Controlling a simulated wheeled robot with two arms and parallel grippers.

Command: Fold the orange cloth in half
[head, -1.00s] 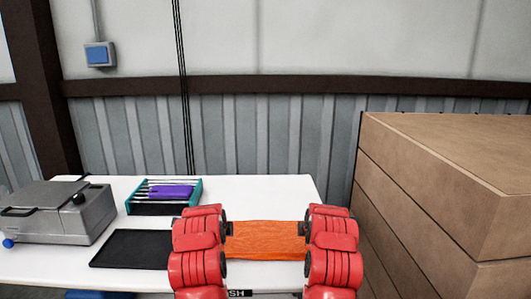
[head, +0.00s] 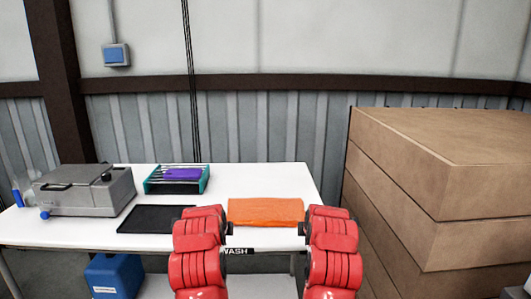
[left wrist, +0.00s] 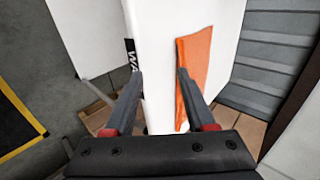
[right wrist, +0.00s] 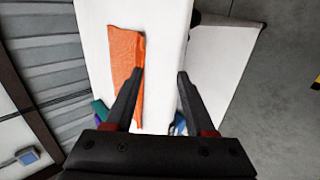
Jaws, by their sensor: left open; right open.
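The orange cloth (head: 266,211) lies as a flat rectangle on the white table (head: 262,181), near its front edge. It also shows in the left wrist view (left wrist: 196,66) and the right wrist view (right wrist: 124,60). One long edge looks slightly thick; I cannot tell the number of layers. My left gripper (head: 230,230) is open and empty, in front of the cloth's left end. My right gripper (head: 302,229) is open and empty, in front of its right end. Both wrist views show fingers apart with no cloth between them.
A black tray (head: 155,219) lies left of the cloth. Behind it is a teal rack (head: 195,184) with a purple item (head: 182,174). A grey machine (head: 85,190) stands farther left. Large brown cartons (head: 390,200) stand right of the table. A blue container (head: 114,276) is below.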

